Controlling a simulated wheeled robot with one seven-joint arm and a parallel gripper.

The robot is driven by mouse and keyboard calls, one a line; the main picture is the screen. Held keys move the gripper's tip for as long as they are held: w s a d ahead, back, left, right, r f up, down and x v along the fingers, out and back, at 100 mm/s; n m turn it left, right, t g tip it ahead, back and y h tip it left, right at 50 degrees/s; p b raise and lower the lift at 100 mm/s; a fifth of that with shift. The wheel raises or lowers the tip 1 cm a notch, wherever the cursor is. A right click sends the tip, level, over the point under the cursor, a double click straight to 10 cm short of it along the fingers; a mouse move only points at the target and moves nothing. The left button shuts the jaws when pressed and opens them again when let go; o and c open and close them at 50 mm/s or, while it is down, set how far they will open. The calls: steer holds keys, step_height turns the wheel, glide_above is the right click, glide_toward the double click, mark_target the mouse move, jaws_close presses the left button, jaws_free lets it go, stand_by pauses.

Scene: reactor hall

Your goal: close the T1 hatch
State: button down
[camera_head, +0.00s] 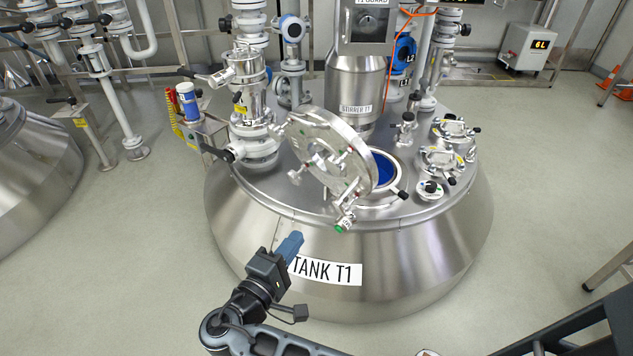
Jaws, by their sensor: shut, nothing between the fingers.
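The T1 hatch lid (333,150) is a round metal plate with a clear centre and several clamp knobs. It stands open, tilted up on the left of its opening on top of the tank T1 (440,245). The hatch opening (384,168) is a round metal ring with blue showing inside, partly hidden by the lid. My gripper (295,240) is shut and empty. It is in front of the tank's side, beside the "TANK T1" label (325,270), below and left of the lid and apart from it.
The stirrer T1 (355,85) stands behind the hatch. A pipe and valve stack (252,110) rises to the left of the lid. Small capped ports (443,160) lie to the right of the opening. The floor (110,260) left of the tank is clear.

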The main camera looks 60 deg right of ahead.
steer(key=w+a+r+m+g+h+b, duration=0.1)
steer(key=w+a+r+m+g+h, duration=0.1)
steer(key=w+r+m+g+h, duration=0.3)
steer(key=y, duration=0.2)
glide_toward(327, 162)
steer(key=shift+n, duration=0.3)
steer(key=x, duration=0.7)
steer(key=shift+f, duration=0.15)
